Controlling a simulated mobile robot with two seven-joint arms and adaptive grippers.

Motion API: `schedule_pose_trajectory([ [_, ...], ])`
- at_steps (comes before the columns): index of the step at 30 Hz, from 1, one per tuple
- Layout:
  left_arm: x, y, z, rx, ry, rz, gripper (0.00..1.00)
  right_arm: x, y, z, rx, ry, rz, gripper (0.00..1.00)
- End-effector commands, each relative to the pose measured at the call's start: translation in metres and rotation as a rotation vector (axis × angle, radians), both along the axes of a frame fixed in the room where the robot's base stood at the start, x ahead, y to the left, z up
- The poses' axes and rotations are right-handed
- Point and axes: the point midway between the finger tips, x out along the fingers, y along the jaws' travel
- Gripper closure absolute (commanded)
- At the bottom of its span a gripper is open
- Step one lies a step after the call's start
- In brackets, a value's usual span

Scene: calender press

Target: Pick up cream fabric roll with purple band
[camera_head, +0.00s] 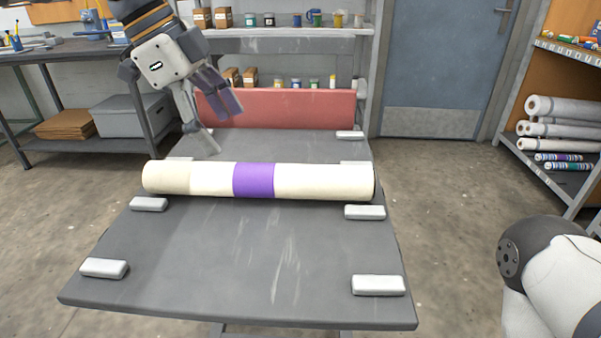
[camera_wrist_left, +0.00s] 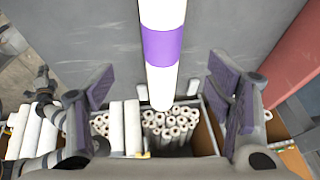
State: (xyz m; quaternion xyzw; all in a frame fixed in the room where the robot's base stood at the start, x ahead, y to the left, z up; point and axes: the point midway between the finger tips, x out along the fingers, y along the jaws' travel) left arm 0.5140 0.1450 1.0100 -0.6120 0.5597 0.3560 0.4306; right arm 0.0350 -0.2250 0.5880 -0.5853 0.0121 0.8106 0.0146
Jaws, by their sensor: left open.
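The cream fabric roll (camera_head: 325,181) with a purple band (camera_head: 253,180) lies crosswise on the grey table in the head view. In the left wrist view the roll (camera_wrist_left: 162,82) runs down from the top edge, its purple band (camera_wrist_left: 163,46) near the top and its end between my finger pads in the picture. My left gripper (camera_head: 221,126) is open and empty, above and behind the roll's left half, apart from it. It also shows in the left wrist view (camera_wrist_left: 165,96). My right gripper is out of view.
The grey table (camera_head: 230,255) carries several pale blocks (camera_head: 378,285) along its sides. A red panel (camera_head: 300,108) stands at its back. White rolls (camera_head: 560,108) lie on a shelf at right. Crates of white rolls (camera_wrist_left: 172,125) show in the left wrist view.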

Motion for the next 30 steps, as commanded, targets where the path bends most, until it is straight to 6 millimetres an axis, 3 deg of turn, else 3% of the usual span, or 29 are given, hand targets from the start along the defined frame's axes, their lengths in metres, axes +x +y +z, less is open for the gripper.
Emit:
schedule_pose_trajectory([
  [4,0.000,-0.002,-0.008,0.001,0.004,0.000,0.27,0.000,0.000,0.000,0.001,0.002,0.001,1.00],
  [9,0.005,-0.016,-0.044,0.001,0.005,-0.001,0.27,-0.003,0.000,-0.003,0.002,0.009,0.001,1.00],
  [21,0.015,-0.037,-0.105,0.000,0.002,-0.002,0.27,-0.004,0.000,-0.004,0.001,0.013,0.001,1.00],
  [30,0.016,-0.041,-0.113,0.000,-0.002,0.001,0.27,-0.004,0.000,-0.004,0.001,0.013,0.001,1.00],
])
